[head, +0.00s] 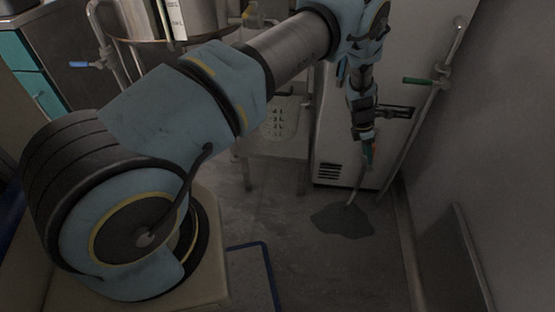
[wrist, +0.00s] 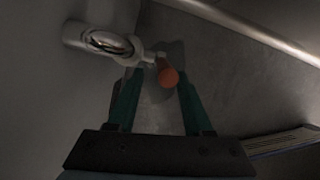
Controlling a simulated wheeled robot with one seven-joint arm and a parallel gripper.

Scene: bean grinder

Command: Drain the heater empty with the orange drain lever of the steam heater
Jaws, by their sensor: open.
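The steam heater appears to be the pale cabinet (head: 338,172) at the back right in the head view. The orange drain lever (wrist: 167,73) is between my gripper's two green fingers in the wrist view, beside a shiny metal valve (wrist: 108,42). My gripper (wrist: 160,76) is open around the lever, with a gap to the right finger; contact on the left is unclear. In the head view my gripper (head: 368,150) hangs low before the cabinet, with a bit of orange beside it. A thin pale streak (head: 354,188) runs down from there to the floor.
A dark wet-looking patch (head: 343,221) lies on the floor under the streak. A pipe with a green lever (head: 417,81) stands right of the cabinet, near the wall. A blue lever (head: 79,64) is at upper left. A white perforated basket (head: 279,118) is left of the cabinet.

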